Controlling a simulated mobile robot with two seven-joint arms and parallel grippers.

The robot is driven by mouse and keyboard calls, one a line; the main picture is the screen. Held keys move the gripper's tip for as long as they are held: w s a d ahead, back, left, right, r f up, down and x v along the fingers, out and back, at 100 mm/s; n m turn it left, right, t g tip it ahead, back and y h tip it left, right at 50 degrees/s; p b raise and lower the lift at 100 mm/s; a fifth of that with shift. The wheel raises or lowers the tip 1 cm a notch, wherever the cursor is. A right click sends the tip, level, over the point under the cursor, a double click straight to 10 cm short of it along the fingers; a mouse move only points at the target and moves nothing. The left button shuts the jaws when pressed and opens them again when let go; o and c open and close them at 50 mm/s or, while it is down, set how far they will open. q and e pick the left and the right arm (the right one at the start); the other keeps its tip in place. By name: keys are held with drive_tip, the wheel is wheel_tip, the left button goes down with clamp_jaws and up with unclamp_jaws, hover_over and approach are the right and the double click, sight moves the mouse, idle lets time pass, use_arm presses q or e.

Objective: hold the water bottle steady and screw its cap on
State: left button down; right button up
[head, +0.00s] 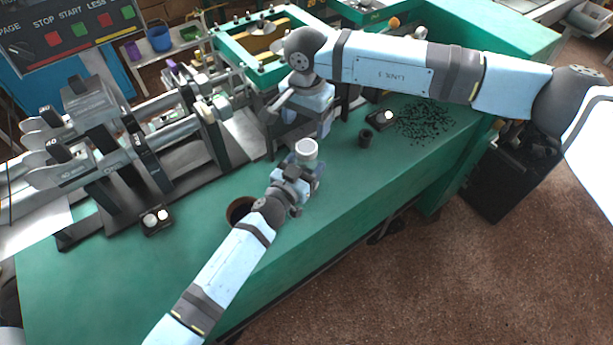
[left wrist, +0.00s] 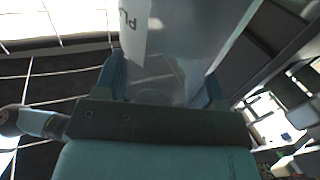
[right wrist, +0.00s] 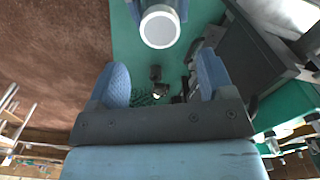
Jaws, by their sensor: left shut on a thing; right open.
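The translucent water bottle (left wrist: 165,50) stands between the fingers of my left gripper (left wrist: 162,80) in the left wrist view, with part of a printed label showing. My left gripper is shut on the bottle. In the head view, the white round cap (head: 306,148) shows at the bottle's top; it also shows in the right wrist view (right wrist: 160,27). I cannot tell how tightly the cap sits. My right gripper (right wrist: 163,75) is open and empty, its fingers apart, with the cap beyond their tips and not between them. In the head view the right gripper is just behind the cap.
A green bench (head: 180,285) carries a grey machine (head: 110,150) at left. A brown round container (head: 240,208) stands beside my left wrist. A small black cup (head: 366,138), a black box with a white button (head: 382,118) and scattered dark bits (head: 425,122) lie to the right.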

sight(306, 146)
drive_tip(key=shift+f, duration=0.1)
drive_tip(key=shift+f, duration=3.95)
drive_tip(key=shift+c, duration=0.2)
